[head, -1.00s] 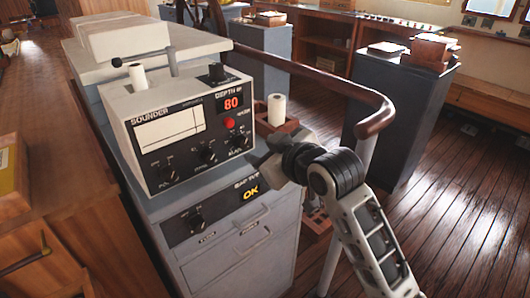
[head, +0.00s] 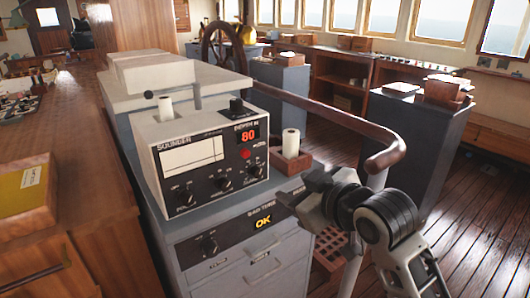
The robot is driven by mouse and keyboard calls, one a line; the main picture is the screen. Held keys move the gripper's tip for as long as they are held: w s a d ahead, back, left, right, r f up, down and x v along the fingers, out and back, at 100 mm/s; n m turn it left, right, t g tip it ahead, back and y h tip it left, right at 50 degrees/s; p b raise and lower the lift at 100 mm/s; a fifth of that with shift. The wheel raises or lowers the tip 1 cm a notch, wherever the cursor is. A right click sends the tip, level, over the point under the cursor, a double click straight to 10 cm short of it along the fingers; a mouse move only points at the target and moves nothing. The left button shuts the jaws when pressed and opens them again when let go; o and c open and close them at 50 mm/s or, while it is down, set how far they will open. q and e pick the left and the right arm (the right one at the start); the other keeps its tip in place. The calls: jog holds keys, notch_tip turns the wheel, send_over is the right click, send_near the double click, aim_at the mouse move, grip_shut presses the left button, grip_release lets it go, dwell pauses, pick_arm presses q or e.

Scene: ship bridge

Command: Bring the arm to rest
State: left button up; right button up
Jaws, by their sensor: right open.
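My right arm (head: 390,225) comes in from the lower right in the head view. Its gripper (head: 297,197) points left, in front of the right side of the sounder cabinet, just below the wooden holder; the fingertips are small and partly hidden by the dark wrist. Nothing shows held in it. The sounder (head: 205,158), a white box with dials and a red 80 display, stands on the grey cabinet (head: 200,222). My left gripper is out of the picture.
A white roll (head: 290,143) stands in the wooden holder (head: 291,162) beside the sounder. A brown handrail (head: 340,122) curves behind my right arm. A wooden counter (head: 90,150) lies at left, a grey pedestal (head: 420,130) at right. Open plank floor (head: 480,220) lies at lower right.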

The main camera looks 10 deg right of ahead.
jog(key=s+f+m+g, duration=0.1)
jog(key=s+f+m, duration=0.15)
jog(key=f, duration=0.65)
jog(key=s+f+m, duration=0.1)
jog(key=s+f, duration=0.2)
jog(key=f, duration=0.6)
jog(key=s+d+f+m+g+h, duration=0.1)
jog(key=s+f+g, duration=0.1)
jog(key=s+f, duration=1.2)
jog(key=shift+s+h, duration=0.3)
jog(key=shift+s, duration=0.25)
jog(key=shift+f+m, duration=0.1)
jog(key=shift+m, duration=0.15)
